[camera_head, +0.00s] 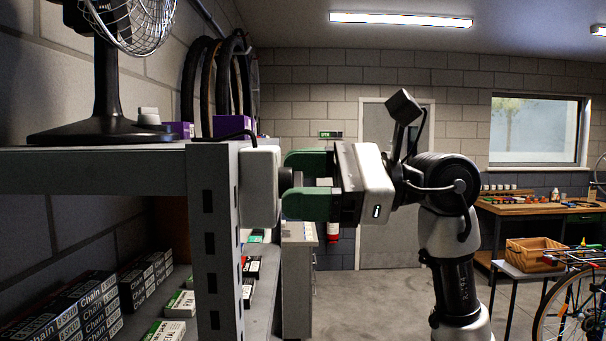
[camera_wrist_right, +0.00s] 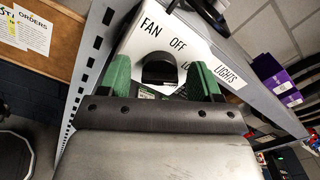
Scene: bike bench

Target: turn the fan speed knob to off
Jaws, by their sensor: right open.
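A white control box (camera_head: 260,187) is fixed to the end post of the grey shelf in the head view. In the right wrist view the box (camera_wrist_right: 140,32) carries the words FAN, OFF and LIGHTS, with another label partly hidden. A black fan speed knob (camera_wrist_right: 160,68) sticks out below OFF; which way it points I cannot tell. It shows dark beside the box in the head view (camera_head: 285,179). My right gripper (camera_head: 291,183) is open, its green fingers on either side of the knob; contact is unclear. My left gripper is out of view.
A black fan (camera_head: 107,85) stands on the shelf top (camera_head: 100,160). Chain boxes (camera_head: 92,305) fill the lower shelf. Tyres (camera_head: 205,85) hang on the wall behind. A workbench (camera_head: 540,208) and a bicycle (camera_head: 575,305) stand at right. Open floor lies between.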

